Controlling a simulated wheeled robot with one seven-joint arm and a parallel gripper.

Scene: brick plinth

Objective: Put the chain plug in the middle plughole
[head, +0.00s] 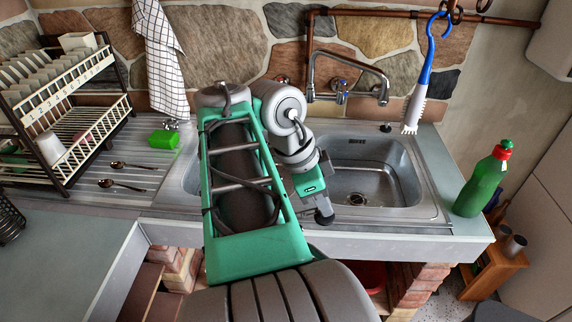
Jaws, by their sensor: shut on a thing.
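My gripper (321,205) points down in front of the right sink basin, near its front left edge. It is shut on a dark rounded thing (324,218), which seems to be the chain plug; no chain can be made out. A round plughole (356,199) shows in the floor of the right basin (395,185), to the right of the held plug and apart from it. My arm hides the middle of the sink and most of the left basin, so a middle plughole cannot be seen.
A tap (345,70) stands behind the sink, with a small dark fitting (386,127) on the rim. A blue and white brush (416,100) hangs at the right. A green bottle (482,185) stands right of the sink. A dish rack (65,110), spoons and green sponge (163,139) are left.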

